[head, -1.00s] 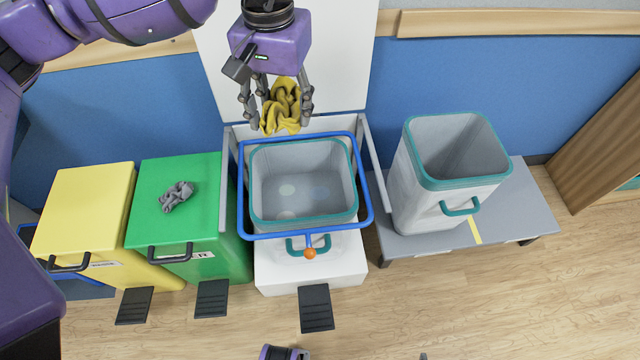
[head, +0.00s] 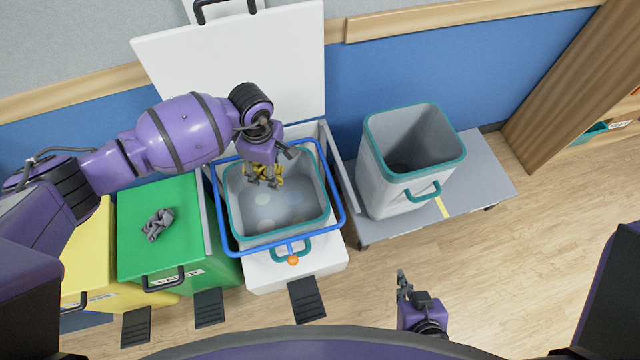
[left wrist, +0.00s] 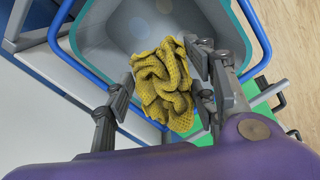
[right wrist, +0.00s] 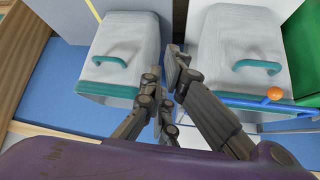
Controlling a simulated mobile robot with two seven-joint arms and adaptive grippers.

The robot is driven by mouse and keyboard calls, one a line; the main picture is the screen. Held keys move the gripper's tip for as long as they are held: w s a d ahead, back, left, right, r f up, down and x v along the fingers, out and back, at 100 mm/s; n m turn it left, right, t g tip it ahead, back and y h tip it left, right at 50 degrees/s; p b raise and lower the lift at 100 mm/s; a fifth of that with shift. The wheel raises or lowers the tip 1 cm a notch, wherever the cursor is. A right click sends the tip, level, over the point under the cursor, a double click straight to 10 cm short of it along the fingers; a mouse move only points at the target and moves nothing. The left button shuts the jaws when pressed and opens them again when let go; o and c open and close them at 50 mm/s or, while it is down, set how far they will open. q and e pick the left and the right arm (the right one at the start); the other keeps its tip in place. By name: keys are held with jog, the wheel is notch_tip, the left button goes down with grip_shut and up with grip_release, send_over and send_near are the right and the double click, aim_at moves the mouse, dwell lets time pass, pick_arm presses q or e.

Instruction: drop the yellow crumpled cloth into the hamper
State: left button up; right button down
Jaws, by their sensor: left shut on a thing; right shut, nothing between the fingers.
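The yellow crumpled cloth (head: 268,173) is held by my left gripper (head: 264,178) over the open grey hamper (head: 250,215) with a teal rim inside the blue frame. In the left wrist view the cloth (left wrist: 162,85) sits between the fingers, and the hamper's inside (left wrist: 130,25) shows behind it. The fingers are shut on the cloth. My right gripper (head: 402,282) is low at the front, away from the hamper, shut and empty. In the right wrist view its fingertips (right wrist: 168,85) are close together.
A second grey bin with a teal rim (head: 380,170) stands on a grey bench (head: 490,180) to the right. A green bin (head: 130,245) with a grey crumpled cloth (head: 158,223) on its lid and a yellow bin (head: 85,255) stand left. A raised white lid (head: 240,65) is behind the hamper.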

pick_arm(q)
jog(key=f, duration=0.1)
jog(key=f+b, duration=0.1)
jog(key=f, duration=0.2)
jog(key=shift+s, duration=0.25)
jog(key=shift+w+f+b, duration=0.2)
jog(key=shift+f+b, duration=0.15)
jog(key=shift+b, duration=0.05)
pick_arm(e)
jog(key=shift+w+d+f, duration=0.2)
jog(key=shift+w+f, duration=0.3)
jog(key=shift+w, duration=0.1)
pick_arm(q)
jog(key=o, duration=0.8)
pick_arm(e)
jog(key=shift+s, duration=0.2)
pick_arm(q)
jog(key=shift+r, duration=0.1)
pick_arm(e)
jog(key=shift+f, duration=0.1)
pick_arm(q)
notch_tip(320, 180, up, 12)
